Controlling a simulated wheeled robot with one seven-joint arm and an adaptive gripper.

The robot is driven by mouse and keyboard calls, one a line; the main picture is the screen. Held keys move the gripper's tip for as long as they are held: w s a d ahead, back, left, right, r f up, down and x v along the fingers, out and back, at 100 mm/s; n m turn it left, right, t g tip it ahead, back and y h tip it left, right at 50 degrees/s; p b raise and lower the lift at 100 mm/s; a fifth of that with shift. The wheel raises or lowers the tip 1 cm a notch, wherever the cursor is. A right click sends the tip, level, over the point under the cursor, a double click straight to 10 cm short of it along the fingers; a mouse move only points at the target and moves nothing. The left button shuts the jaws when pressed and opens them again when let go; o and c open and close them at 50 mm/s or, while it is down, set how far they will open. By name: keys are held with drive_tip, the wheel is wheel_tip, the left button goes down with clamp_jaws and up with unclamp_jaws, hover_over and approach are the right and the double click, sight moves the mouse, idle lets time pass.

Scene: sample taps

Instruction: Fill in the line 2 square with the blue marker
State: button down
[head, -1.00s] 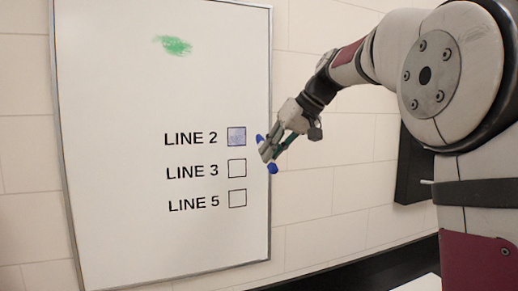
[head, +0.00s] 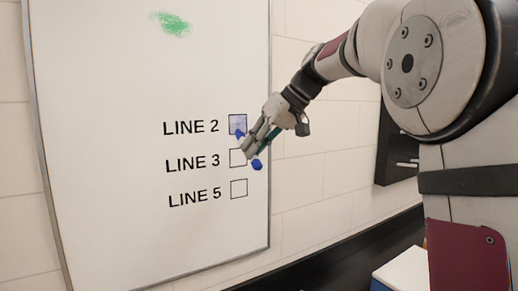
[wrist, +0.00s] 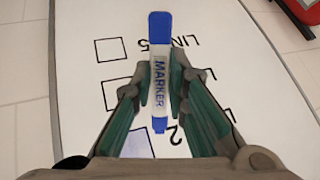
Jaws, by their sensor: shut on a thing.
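The line 2 square (head: 237,121) is the top one of the column on the whiteboard, and light blue-violet shading covers it. In the wrist view the line 2 square (wrist: 137,146) is low in the picture, partly hidden by my gripper. My gripper (head: 252,143) is shut on the blue marker (head: 257,165), a white-bodied pen with blue ends. The wrist view shows the marker (wrist: 160,72) gripped around its middle. One blue end overlaps the square's lower edge in the head view; I cannot tell whether it touches the board.
The whiteboard (head: 110,80) also carries the empty line 3 square (head: 237,158), the empty line 5 square (head: 239,188) and a green smear (head: 172,24). A dark wall shelf (head: 393,150) is at right. A red object (wrist: 303,12) shows at the wrist view's top right corner.

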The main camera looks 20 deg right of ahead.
sight(244, 134)
drive_tip(key=shift+w+a+b, duration=0.2)
drive_tip(key=shift+w+b, duration=0.15)
drive_tip(key=shift+w, duration=0.4)
drive_tip(key=shift+w+a+b, duration=0.15)
drive_tip(key=shift+w+b, duration=0.2)
drive_tip(key=shift+w, duration=0.45)
drive_tip(key=shift+w+a+b, duration=0.2)
drive_tip(key=shift+w+b, duration=0.15)
drive_tip(key=shift+w, duration=0.4)
drive_tip(key=shift+w+a+b, duration=0.1)
drive_tip(key=shift+w+b, duration=0.35)
drive_tip(key=shift+w, duration=0.3)
drive_tip(key=shift+w+d, duration=0.65)
drive_tip(key=shift+d, duration=2.75)
drive_tip(key=shift+s+a+r+p, duration=0.2)
drive_tip(key=shift+s+a, duration=0.05)
drive_tip(key=shift+a, duration=0.9)
drive_tip(key=shift+s+a+r+p, duration=0.15)
drive_tip(key=shift+s+a, duration=0.05)
drive_tip(key=shift+a, duration=0.9)
drive_tip(key=shift+s+a+r+p, duration=0.2)
drive_tip(key=shift+s+a, duration=0.05)
drive_tip(key=shift+a, duration=0.9)
drive_tip(key=shift+r, duration=0.5)
drive_tip(key=w+d+b, duration=0.1)
drive_tip(key=d, duration=0.5)
drive_tip(key=shift+w+d, duration=0.15)
drive_tip(key=shift+d, duration=0.25)
